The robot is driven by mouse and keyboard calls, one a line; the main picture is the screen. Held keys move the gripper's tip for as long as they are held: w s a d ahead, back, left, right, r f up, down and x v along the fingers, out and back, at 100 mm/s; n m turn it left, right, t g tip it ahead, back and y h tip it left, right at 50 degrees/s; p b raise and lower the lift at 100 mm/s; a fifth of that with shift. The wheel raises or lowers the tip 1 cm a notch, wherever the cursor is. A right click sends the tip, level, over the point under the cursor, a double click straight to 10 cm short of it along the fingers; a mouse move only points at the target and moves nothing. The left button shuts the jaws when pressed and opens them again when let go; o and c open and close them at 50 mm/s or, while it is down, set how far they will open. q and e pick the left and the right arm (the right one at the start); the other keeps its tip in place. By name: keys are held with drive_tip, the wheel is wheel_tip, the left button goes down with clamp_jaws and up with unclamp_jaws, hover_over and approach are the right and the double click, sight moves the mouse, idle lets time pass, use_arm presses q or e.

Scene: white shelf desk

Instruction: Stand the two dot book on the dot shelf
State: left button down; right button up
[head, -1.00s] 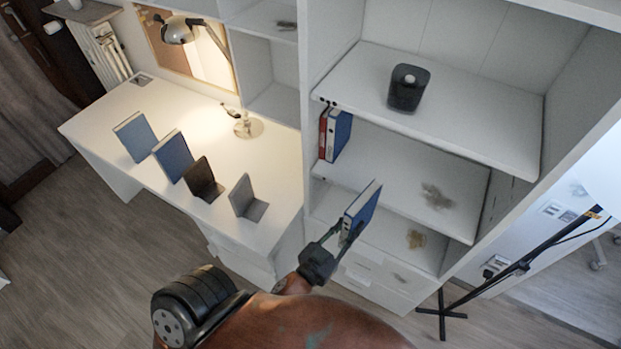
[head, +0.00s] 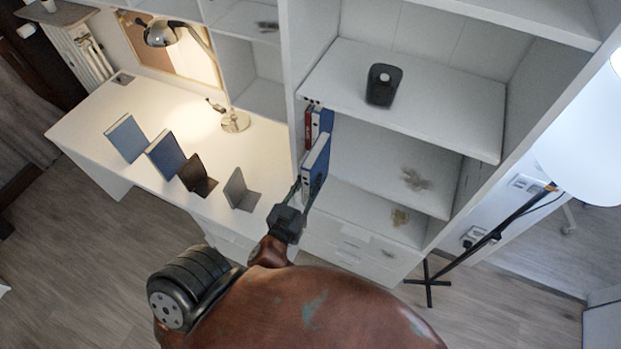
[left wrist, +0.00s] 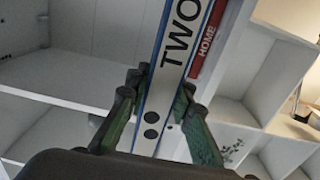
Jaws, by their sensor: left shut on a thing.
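My left gripper (head: 301,196) is shut on a blue book with a white spine (head: 315,168), held upright and slightly tilted in front of the left end of the middle shelf (head: 390,165). In the left wrist view the spine reads "TWO" with two black dots (left wrist: 176,60), between my green fingers (left wrist: 157,115). Small dark dots mark the left front edge of the upper shelf (head: 430,115). My right gripper is not in view.
A red book (head: 308,128) and another blue book (head: 325,118) stand at the middle shelf's left end, close behind the held book. A black speaker (head: 383,85) is on the upper shelf.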

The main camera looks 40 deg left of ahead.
use_arm(q)
drive_tip(key=f+p+x, duration=0.1)
drive_tip(key=p+x, duration=0.1)
drive_tip(key=x, duration=2)
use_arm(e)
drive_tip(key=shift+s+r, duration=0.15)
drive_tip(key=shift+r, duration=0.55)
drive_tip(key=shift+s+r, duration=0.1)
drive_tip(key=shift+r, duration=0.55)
use_arm(q)
drive_tip(key=shift+w+d+f, duration=0.1)
drive_tip(key=shift+d, duration=0.05)
drive_tip(key=c, duration=1.8)
unclamp_jaws()
drive_tip(key=shift+o, duration=1)
drive_tip(key=shift+f, duration=0.1)
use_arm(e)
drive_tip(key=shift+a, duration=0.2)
